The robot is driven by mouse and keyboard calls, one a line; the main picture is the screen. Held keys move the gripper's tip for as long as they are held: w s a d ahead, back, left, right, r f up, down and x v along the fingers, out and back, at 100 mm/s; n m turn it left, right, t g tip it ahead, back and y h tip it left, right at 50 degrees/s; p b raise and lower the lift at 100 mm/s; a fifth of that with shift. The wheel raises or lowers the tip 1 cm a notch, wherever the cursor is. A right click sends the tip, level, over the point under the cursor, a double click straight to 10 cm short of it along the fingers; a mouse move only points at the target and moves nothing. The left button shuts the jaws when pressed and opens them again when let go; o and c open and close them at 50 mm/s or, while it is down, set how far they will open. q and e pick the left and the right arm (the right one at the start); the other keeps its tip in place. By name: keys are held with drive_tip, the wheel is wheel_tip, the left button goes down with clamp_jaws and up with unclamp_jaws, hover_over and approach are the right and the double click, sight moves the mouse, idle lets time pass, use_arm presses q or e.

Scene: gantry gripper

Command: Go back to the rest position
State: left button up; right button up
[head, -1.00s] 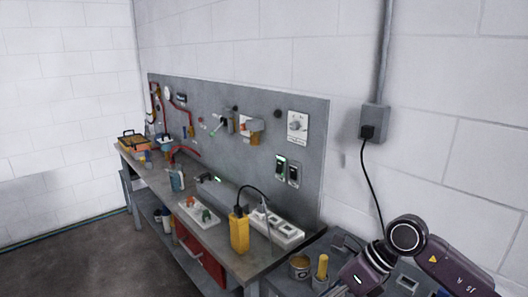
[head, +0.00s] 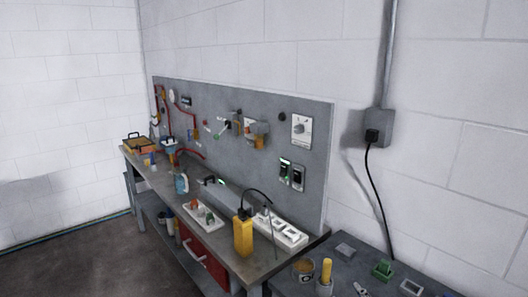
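Neither of my grippers is in the head view, and no part of my arms shows in it. The grey workbench (head: 262,262) runs along the wall from the lower middle to the far left. A grey panel (head: 220,110) with fixtures stands along its back edge.
On the bench stand a yellow box-shaped device (head: 243,237), a white socket strip (head: 283,231) and a white tray (head: 204,216). A second dark surface (head: 340,270) at the lower right holds a yellow cylinder (head: 326,272) and a green part (head: 382,269). A cable hangs from the wall box (head: 378,127).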

drive_tip(key=s+d+f+m+g, duration=0.1)
drive_tip(key=s+f+m+g, duration=0.2)
drive_tip(key=s+f+g, duration=0.6)
drive_tip(key=s+f+m+g, duration=0.25)
drive_tip(key=s+f, duration=0.75)
drive_tip(key=s, duration=0.6)
drive_tip(key=s+f+g+b, duration=0.1)
drive_tip(key=s+f, duration=0.1)
drive_tip(key=f, duration=1.2)
drive_tip(key=s+f+g, duration=0.1)
drive_tip(key=s+f, duration=0.1)
drive_tip(key=f, duration=1.3)
drive_tip(key=s+d+f+g, duration=0.1)
drive_tip(key=s+d+f, duration=0.2)
drive_tip(key=s+f, duration=1.3)
drive_tip(key=shift+s+n+b, duration=0.15)
drive_tip(key=shift+n+b, duration=0.2)
drive_tip(key=shift+b, duration=0.1)
drive_tip(key=shift+d, duration=0.1)
